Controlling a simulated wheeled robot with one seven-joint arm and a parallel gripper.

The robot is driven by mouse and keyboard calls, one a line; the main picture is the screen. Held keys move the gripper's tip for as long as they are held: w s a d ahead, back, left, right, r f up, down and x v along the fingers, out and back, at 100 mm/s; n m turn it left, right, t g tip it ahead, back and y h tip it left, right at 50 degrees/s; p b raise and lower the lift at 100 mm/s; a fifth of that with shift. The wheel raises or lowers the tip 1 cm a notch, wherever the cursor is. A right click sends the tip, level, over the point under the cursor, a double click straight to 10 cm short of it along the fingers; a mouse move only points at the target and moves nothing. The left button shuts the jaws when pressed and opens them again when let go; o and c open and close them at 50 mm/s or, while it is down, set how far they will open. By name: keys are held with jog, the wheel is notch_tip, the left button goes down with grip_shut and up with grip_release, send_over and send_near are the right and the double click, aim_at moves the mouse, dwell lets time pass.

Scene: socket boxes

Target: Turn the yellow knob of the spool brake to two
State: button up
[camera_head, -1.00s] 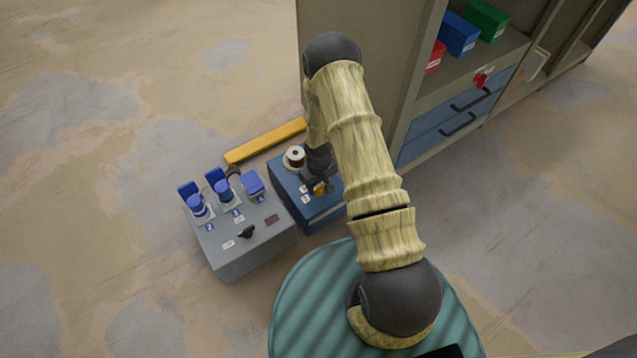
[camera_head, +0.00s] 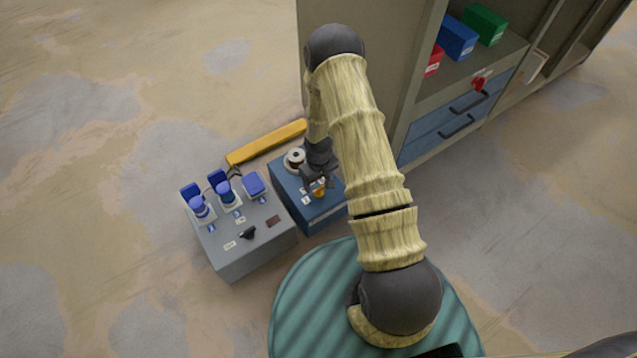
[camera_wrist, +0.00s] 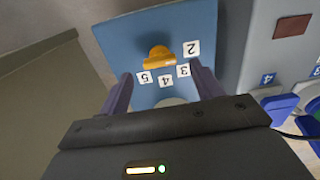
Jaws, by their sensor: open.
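The yellow knob (camera_wrist: 158,58) sits on the top face of a blue box (camera_wrist: 120,38). Number labels two (camera_wrist: 192,49), three (camera_wrist: 184,71), four (camera_wrist: 165,81) and five (camera_wrist: 143,77) curve around one side of it. I cannot tell which number the knob points to. In the head view the knob (camera_head: 320,191) shows just below my gripper (camera_head: 318,180). In the wrist view my gripper (camera_wrist: 161,72) is open, with its fingers on either side of the knob and apart from it. A white and brown spool (camera_head: 295,157) stands on the blue box (camera_head: 325,216).
A grey box (camera_head: 240,262) with blue sockets and a black knob (camera_head: 247,232) stands left of the blue box. A yellow bar (camera_head: 265,143) lies on the floor behind. A cabinet (camera_head: 360,60) with blue drawers stands at the right. The floor at left is clear.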

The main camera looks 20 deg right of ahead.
notch_tip(320, 180, up, 14)
jog(key=p, duration=0.5)
jog(key=shift+p, duration=0.35)
notch_tip(320, 180, up, 18)
jog(key=m+t+p, duration=0.1)
jog(key=m+p, duration=0.1)
jog(key=p, duration=0.1)
send_over(319, 189)
jog(key=s, duration=0.4)
jog(key=s+r+m+t+p, duration=0.2)
jog(key=s+r+p, duration=0.1)
jog(key=s+r, duration=0.95)
notch_tip(319, 189, up, 39)
jog(key=w+p, duration=0.2)
jog(key=p, duration=3.4)
jog(key=shift+f+p, duration=0.15)
jog(key=shift+p, duration=0.2)
